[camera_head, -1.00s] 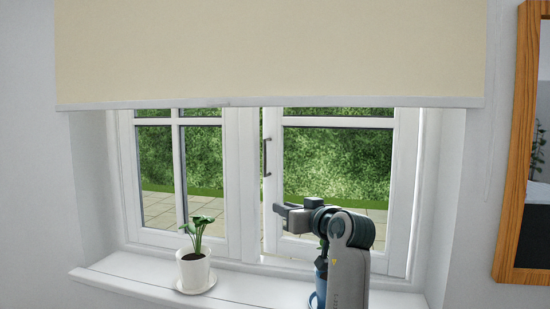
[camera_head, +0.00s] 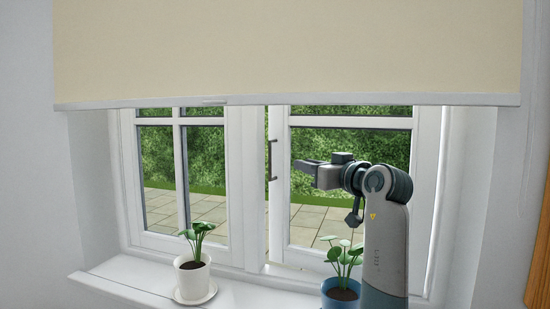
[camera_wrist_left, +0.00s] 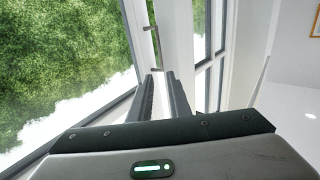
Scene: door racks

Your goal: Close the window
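The right window sash (camera_head: 278,215) has a white frame. A narrow gap runs between its left edge and the centre post (camera_head: 247,190), so it looks slightly ajar. Its dark upright handle (camera_head: 271,160) is on its left edge and also shows in the left wrist view (camera_wrist_left: 153,42), just beyond the fingertips. My left gripper (camera_head: 297,166) is in front of the right sash, to the right of the handle, pointing left. In the left wrist view its two fingers (camera_wrist_left: 160,74) are apart with nothing between them. My right gripper is out of view.
A white potted plant (camera_head: 194,277) stands on the sill (camera_head: 115,283) at the left. A blue potted plant (camera_head: 341,290) stands beneath my left gripper, partly hidden by my arm. A cream blind (camera_head: 285,50) covers the window top. An orange wooden frame (camera_head: 540,265) is at the right edge.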

